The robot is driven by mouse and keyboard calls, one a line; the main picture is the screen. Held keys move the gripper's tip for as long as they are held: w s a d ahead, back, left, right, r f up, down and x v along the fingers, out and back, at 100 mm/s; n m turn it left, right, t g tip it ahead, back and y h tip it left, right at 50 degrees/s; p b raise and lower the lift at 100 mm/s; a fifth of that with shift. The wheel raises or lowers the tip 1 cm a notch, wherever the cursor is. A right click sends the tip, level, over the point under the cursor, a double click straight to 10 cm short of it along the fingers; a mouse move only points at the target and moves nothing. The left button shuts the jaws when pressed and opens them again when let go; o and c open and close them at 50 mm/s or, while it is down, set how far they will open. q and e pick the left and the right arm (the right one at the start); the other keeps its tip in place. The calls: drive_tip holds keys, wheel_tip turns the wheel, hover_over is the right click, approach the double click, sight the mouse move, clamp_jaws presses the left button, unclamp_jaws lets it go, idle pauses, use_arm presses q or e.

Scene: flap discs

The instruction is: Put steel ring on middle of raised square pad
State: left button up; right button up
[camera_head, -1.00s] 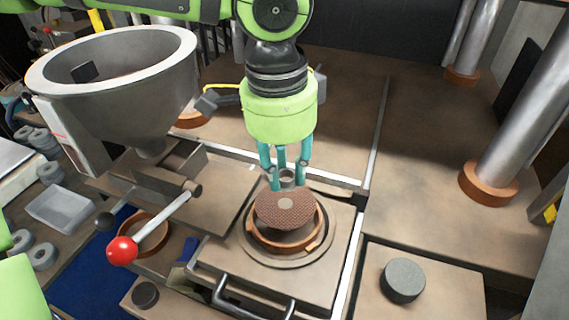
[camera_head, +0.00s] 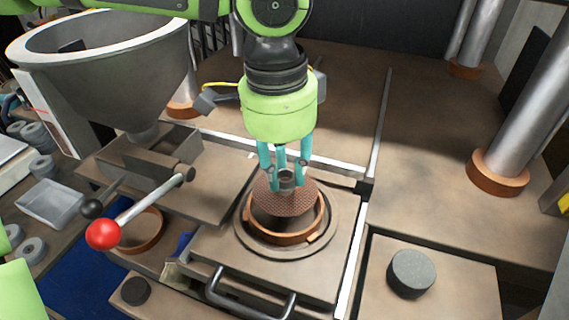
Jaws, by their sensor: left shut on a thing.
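My left gripper (camera_head: 286,181) points straight down above the round mould at the centre, its teal fingers shut on a small grey steel ring (camera_head: 287,180). Just below and around the ring in the picture is a brown, mesh-textured disc (camera_head: 288,204). I cannot tell whether the ring touches this disc. The disc covers the back part of an orange-brown round collar (camera_head: 285,239), whose dark inside shows in front. The collar sits on a square raised block (camera_head: 217,253) with a handle. A square pad (camera_head: 455,285) at the lower right bears a dark grey round puck (camera_head: 411,272). My right gripper is not in view.
A large grey hopper (camera_head: 110,90) stands at the left. A red-knobbed lever (camera_head: 103,234) and a black handle (camera_head: 250,300) stick out in front. Metal columns with orange collars (camera_head: 497,172) stand at the right.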

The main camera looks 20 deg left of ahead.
use_arm(q)
drive_tip(key=shift+f, duration=0.75)
idle(1.0)
drive_tip(key=o, duration=0.9)
drive_tip(key=shift+o, duration=0.2)
